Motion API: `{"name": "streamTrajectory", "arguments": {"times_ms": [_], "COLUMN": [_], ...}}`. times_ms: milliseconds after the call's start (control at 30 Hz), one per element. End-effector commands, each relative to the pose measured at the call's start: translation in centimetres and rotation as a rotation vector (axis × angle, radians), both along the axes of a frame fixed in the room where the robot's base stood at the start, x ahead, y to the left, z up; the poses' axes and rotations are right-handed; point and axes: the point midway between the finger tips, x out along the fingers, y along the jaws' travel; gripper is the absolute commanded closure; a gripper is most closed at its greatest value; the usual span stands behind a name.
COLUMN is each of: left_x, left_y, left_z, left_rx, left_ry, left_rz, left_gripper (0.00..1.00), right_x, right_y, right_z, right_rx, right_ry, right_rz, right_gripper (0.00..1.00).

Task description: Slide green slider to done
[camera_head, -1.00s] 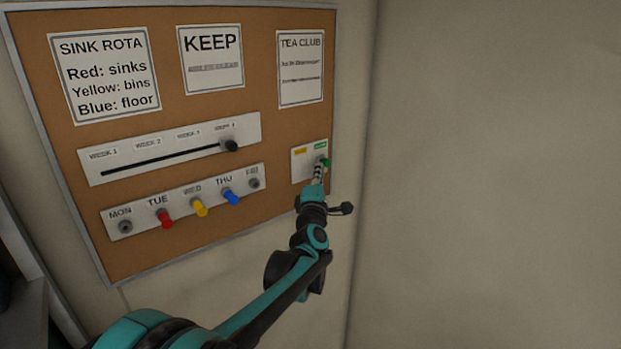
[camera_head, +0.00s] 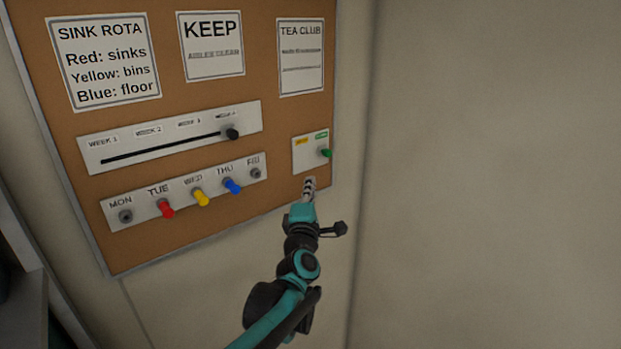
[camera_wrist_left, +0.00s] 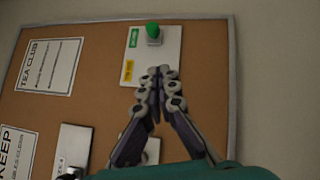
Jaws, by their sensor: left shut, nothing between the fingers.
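The green slider (camera_head: 326,153) is a small green knob on a white plate (camera_head: 304,160) at the right side of the cork board. The plate has a yellow label (camera_head: 301,141) on the left and a green label (camera_head: 321,135) on the right. The knob sits at the green-label end. In the left wrist view the green knob (camera_wrist_left: 153,31) is beside the green label. My left gripper (camera_head: 309,182) is shut and empty, below the plate and apart from the knob. Its fingertips (camera_wrist_left: 160,72) meet in the wrist view. My right gripper is out of view.
The cork board (camera_head: 270,95) carries paper notices, a black slider (camera_head: 232,134) at the right end of its slot, and a weekday strip with red (camera_head: 167,209), yellow (camera_head: 202,198) and blue (camera_head: 233,186) pegs. The wall to the right (camera_head: 490,170) is bare.

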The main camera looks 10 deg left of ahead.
Motion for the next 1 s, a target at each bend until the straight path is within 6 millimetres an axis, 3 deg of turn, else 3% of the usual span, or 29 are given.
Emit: {"name": "streamTrajectory", "arguments": {"times_ms": [200,667,767,867,1000], "left_x": [-2.5,-3.1,-3.9,-5.7,-9.8], "left_y": [-0.3,-0.5,-1.2,-2.7,-4.8], "left_z": [-0.5,-0.9,-2.8,-6.8,-15.4], "left_rx": [0.000,0.012,0.089,0.251,0.571], "left_ry": [-0.001,0.005,0.038,0.109,0.256], "left_rz": [0.001,-0.004,-0.036,-0.100,-0.226], "left_gripper": [1.00,1.00,1.00,1.00,1.00], "right_x": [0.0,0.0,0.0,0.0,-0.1], "right_y": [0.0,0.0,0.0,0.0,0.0], "right_z": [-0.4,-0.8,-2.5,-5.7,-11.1], "right_rx": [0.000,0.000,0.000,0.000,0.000], "right_ry": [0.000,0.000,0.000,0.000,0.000], "right_rz": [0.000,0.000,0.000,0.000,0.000], "right_gripper": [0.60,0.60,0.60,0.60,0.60]}}
